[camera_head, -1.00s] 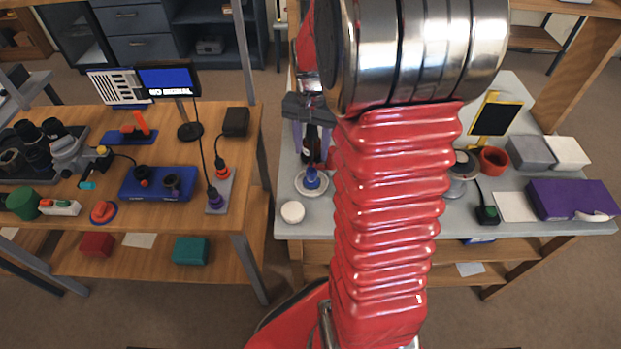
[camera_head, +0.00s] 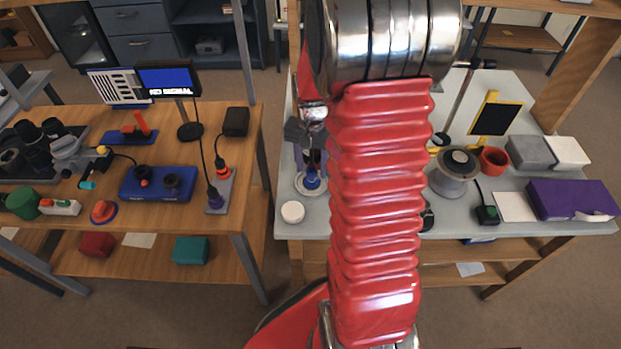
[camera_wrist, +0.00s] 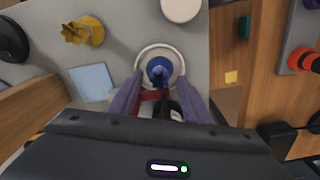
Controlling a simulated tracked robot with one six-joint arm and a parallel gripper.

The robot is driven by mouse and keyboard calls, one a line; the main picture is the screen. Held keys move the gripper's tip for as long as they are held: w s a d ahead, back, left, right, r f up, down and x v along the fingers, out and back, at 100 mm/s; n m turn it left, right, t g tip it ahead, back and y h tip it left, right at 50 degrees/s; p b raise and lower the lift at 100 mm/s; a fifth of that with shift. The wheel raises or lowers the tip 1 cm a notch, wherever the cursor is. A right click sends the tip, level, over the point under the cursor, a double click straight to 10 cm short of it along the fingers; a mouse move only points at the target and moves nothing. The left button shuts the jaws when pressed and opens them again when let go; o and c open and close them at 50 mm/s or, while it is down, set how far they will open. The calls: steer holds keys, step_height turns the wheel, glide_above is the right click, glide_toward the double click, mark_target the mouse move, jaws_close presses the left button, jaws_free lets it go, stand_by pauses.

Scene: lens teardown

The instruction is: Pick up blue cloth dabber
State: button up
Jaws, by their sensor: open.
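The blue cloth dabber (camera_wrist: 160,68) stands in a white round dish (camera_wrist: 176,55) on the grey table, and it also shows in the head view (camera_head: 311,179). My gripper (camera_wrist: 158,100) is open, with its two purple fingers on either side of the near part of the dabber in the wrist view. A dark and red part lies between the fingers, just nearer than the blue top. I cannot tell whether a finger touches the dabber. In the head view my red arm hides part of the table, and the gripper is partly hidden beside it.
A white round pad (camera_head: 292,212) sits just in front of the dish. A yellow knob (camera_wrist: 84,31) and a pale blue square (camera_wrist: 92,82) lie nearby. A grey drum (camera_head: 453,176) and a red cup (camera_head: 493,160) stand to the right. The wooden bench (camera_head: 250,150) is across a gap at left.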

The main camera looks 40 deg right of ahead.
mark_target(312, 170)
steer(key=shift+f, duration=1.95)
steer(key=c, duration=0.7)
